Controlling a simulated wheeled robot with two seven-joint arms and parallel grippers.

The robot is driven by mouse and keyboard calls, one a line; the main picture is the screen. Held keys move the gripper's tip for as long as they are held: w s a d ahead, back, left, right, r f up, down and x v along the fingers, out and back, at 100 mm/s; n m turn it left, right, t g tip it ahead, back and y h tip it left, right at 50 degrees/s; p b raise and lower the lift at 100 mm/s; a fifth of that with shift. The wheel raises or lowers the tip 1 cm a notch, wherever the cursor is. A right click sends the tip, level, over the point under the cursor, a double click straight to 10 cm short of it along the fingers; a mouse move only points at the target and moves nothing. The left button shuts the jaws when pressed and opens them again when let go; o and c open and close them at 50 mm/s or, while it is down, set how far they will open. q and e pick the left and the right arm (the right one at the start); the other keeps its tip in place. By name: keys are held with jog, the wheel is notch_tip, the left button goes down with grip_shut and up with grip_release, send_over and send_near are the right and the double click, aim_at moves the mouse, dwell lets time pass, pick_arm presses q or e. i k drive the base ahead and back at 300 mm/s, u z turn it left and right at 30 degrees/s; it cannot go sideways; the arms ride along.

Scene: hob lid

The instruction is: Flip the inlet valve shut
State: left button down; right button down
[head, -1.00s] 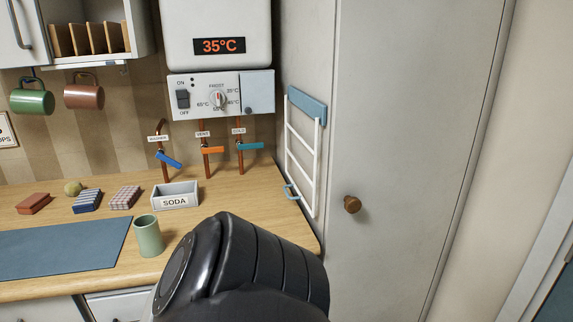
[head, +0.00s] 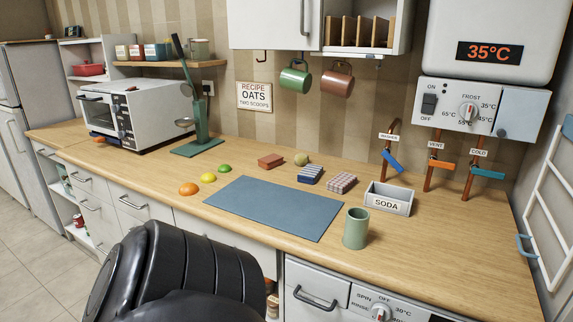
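Three copper pipes with lever valves come down below the boiler at the right of the head view. A blue lever (head: 392,161) under a label that seems to read WASHER slants down to the right. An orange lever (head: 441,164) under the VENT label lies roughly level across its pipe. A teal lever (head: 488,173) under the COLD label also lies across its pipe. No label reads inlet. Neither gripper is in view; only a black link of my arm shows at the bottom.
The boiler control panel (head: 465,107) is above the valves. The SODA box (head: 390,199) and green cup (head: 355,228) stand on the counter in front of them. A white rack (head: 553,205) is at the right. A blue mat (head: 275,207) lies mid-counter.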

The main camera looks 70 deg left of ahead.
aim_at(396, 166)
jog(key=u, duration=2.2)
